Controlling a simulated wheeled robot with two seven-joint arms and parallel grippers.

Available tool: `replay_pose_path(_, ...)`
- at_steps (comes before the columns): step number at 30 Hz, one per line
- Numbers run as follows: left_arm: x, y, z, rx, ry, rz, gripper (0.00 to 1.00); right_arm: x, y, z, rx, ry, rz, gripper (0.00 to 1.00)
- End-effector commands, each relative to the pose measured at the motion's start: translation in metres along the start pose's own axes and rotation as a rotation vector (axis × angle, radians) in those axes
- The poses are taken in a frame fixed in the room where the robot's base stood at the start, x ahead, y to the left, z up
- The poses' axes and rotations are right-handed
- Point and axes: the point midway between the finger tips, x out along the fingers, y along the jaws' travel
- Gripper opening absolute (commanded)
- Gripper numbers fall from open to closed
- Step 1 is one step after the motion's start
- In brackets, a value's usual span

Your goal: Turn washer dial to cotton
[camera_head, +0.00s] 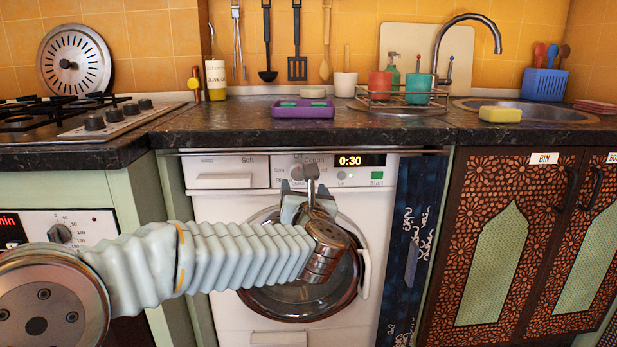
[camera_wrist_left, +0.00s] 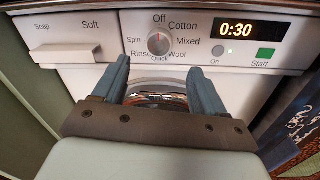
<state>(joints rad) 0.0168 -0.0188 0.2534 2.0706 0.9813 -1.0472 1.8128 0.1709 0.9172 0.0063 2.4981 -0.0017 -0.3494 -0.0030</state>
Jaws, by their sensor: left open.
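The washer (camera_head: 235,230) is white and stands under the dark counter. In the left wrist view its dial (camera_wrist_left: 159,41) is a round grey knob. Its red mark points up toward Off; Cotton (camera_wrist_left: 183,26) is printed to the upper right of the knob. Mixed, Wool, Quick, Rinse and Spin are printed around the rest. My left gripper (camera_wrist_left: 157,68) is open and empty, its two blue-grey fingers apart just below the dial, one to each side.
The washer's display (camera_wrist_left: 236,31) reads 0:30, with a green Start button (camera_wrist_left: 265,54) below it. The drawer (camera_wrist_left: 65,38) is shut. The round door (camera_head: 290,300) is behind my left arm. Patterned cupboards (camera_head: 490,250) stand right; the stove (camera_head: 60,120) is left.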

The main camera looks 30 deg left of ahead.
Motion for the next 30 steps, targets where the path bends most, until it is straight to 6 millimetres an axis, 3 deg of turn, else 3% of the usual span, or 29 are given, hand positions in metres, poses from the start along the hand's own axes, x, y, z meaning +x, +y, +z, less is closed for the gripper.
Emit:
replay_pose_path(3, 0.029, 0.001, 0.000, 0.002, 0.002, 0.002, 0.71, -0.004, -0.001, 0.000, 0.001, 0.001, 0.001, 0.00)
replay_pose_path(10, 0.069, -0.001, 0.000, 0.002, 0.000, -0.001, 0.71, -0.008, -0.002, -0.001, 0.001, 0.002, 0.002, 0.00)
replay_pose_path(15, 0.081, 0.000, 0.000, 0.003, 0.000, -0.002, 0.71, -0.009, -0.002, -0.001, 0.001, 0.003, 0.002, 0.00)
replay_pose_path(23, 0.083, -0.001, 0.000, 0.003, -0.001, -0.002, 0.71, -0.008, -0.002, -0.001, 0.001, 0.003, 0.003, 0.00)
replay_pose_path(30, 0.082, -0.001, 0.000, 0.003, -0.001, -0.002, 0.38, -0.008, -0.002, -0.001, 0.001, 0.003, 0.003, 0.00)
